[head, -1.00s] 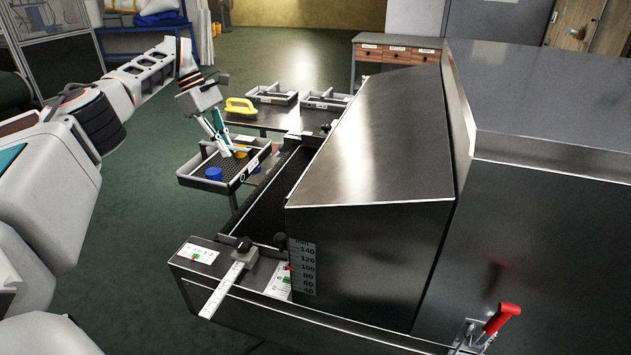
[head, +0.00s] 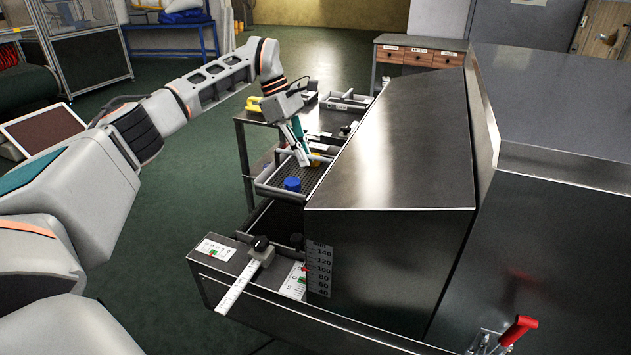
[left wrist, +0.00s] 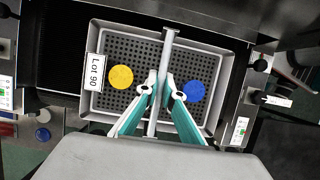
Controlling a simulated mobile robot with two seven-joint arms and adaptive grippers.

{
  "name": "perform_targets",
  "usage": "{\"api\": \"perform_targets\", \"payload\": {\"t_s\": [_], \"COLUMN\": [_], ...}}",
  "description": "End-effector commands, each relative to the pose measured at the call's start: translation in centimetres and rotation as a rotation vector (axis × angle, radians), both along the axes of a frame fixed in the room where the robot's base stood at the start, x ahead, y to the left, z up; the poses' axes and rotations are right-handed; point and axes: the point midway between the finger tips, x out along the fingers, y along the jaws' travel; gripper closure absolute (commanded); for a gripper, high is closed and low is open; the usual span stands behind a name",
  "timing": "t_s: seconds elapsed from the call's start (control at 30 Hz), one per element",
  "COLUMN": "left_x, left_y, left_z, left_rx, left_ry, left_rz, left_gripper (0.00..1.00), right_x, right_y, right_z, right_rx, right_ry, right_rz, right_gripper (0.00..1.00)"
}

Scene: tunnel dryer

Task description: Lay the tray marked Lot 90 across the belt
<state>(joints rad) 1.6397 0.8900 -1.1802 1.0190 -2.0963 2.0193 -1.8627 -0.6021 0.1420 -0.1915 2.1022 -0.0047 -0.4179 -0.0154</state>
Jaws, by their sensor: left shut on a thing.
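The tray (head: 272,191) is dark and perforated with a pale rim. In the left wrist view its label reads Lot 90 (left wrist: 95,80). It holds a yellow round piece (left wrist: 121,77) and a blue one (left wrist: 195,91), on either side of a central bar (left wrist: 168,50). My left gripper (head: 304,160), also in the left wrist view (left wrist: 165,92), is shut on that bar. The tray is over the dark belt (left wrist: 62,45) at the dryer's open end; I cannot tell whether it touches. My right gripper is not in view.
The steel dryer hood (head: 395,140) stands close to the right of the tray. A height scale (head: 319,268), a ruler (head: 240,283) with a black knob, and a red-handled clamp (head: 517,330) are at the near side. A table behind holds another tray (head: 346,101) and a yellow-handled object (head: 254,103).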

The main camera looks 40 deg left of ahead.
Motion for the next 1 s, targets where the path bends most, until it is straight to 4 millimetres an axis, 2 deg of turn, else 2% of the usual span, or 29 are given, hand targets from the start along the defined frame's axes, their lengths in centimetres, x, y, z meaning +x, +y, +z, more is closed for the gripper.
{"api": "perform_targets", "payload": {"t_s": [0.23, 0.4, 0.73, 0.93, 1.0], "left_x": [0.6, 0.6, 0.6, 0.5, 0.7], "left_y": [-2.6, -2.4, -2.3, -2.3, -3.0], "left_z": [0.1, -1.9, -3.8, -6.7, -7.1], "left_rx": [-0.002, -0.001, -0.001, -0.002, -0.003], "left_ry": [-0.002, 0.002, 0.0, 0.004, 0.002], "left_rz": [-0.003, -0.001, 0.0, 0.0, -0.002], "left_gripper": [1.0, 1.0, 1.0, 1.0, 1.0], "right_x": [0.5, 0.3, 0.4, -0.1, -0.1], "right_y": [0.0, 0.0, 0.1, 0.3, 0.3], "right_z": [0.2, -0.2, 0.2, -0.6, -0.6], "right_rx": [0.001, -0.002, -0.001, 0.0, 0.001], "right_ry": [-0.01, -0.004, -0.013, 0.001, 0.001], "right_rz": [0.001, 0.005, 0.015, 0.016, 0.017], "right_gripper": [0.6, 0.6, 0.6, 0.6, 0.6]}}
